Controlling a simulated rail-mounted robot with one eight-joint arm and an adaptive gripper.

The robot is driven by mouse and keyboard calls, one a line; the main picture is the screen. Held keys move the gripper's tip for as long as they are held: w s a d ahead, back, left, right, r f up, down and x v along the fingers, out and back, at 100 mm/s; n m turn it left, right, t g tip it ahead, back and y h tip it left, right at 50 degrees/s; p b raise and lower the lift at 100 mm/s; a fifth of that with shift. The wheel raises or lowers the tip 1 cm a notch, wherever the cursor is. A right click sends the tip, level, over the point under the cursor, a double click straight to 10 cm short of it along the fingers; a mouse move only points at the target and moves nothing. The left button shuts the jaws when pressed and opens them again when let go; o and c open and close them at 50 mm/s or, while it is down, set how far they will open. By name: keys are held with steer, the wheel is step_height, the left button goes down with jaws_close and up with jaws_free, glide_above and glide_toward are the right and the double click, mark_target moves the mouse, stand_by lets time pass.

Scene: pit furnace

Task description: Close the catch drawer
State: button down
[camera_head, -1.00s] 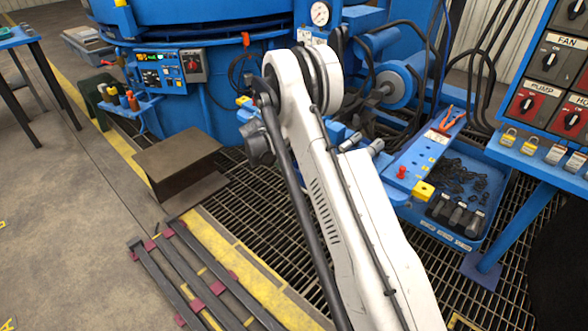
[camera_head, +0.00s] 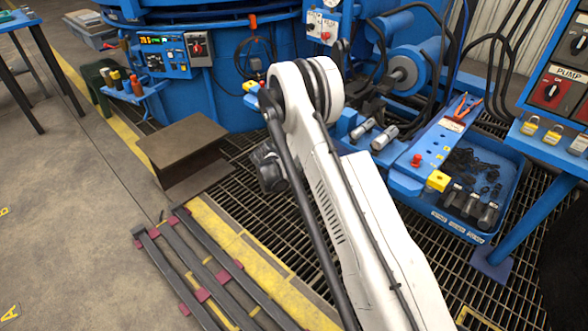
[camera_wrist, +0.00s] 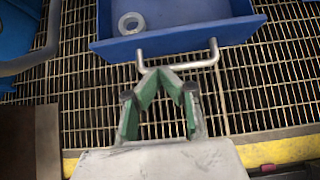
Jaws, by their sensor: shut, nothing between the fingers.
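The catch drawer (camera_wrist: 190,37) shows in the wrist view as a blue open-topped box with a bar handle (camera_wrist: 188,64) on its near face. It stands pulled out over the floor grating, and a pale ring (camera_wrist: 131,23) lies inside. My gripper (camera_wrist: 163,71) has green fingers that meet at the tips. It is shut and empty, with its tips at the left part of the handle; I cannot tell whether they touch it. In the head view my white arm blocks the middle, and neither the gripper nor the drawer can be made out.
A blue tray (camera_head: 462,227) with dark parts and a blue bench with pliers (camera_head: 460,110) stand on the right. A brown steel beam (camera_head: 182,140) stands left of my arm. Dark bars (camera_head: 200,270) lie on the floor. Furnace controls (camera_head: 165,57) are behind.

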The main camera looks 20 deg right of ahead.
steer(key=d, duration=0.1)
steer(key=w+d, duration=0.1)
steer(key=d+b, duration=0.1)
steer(key=shift+w+d+f, duration=0.15)
steer(key=shift+w+f, duration=0.05)
steer(key=shift+f, duration=0.2)
steer(key=shift+w+d, duration=0.3)
steer(key=shift+d, duration=0.2)
steer(key=shift+d+r, duration=0.1)
steer(key=shift+w+d, duration=0.3)
steer(key=shift+d, duration=0.25)
steer(key=shift+w+d, duration=0.25)
steer(key=shift+d, duration=0.3)
steer(key=shift+a, duration=0.15)
steer(key=f+p+v, duration=0.1)
steer(key=v, duration=0.5)
steer(key=s+a+f+p+v, duration=0.1)
steer(key=p+v, duration=0.1)
steer(key=v, duration=0.4)
steer(key=shift+a+r, duration=0.3)
steer(key=shift+a, duration=0.3)
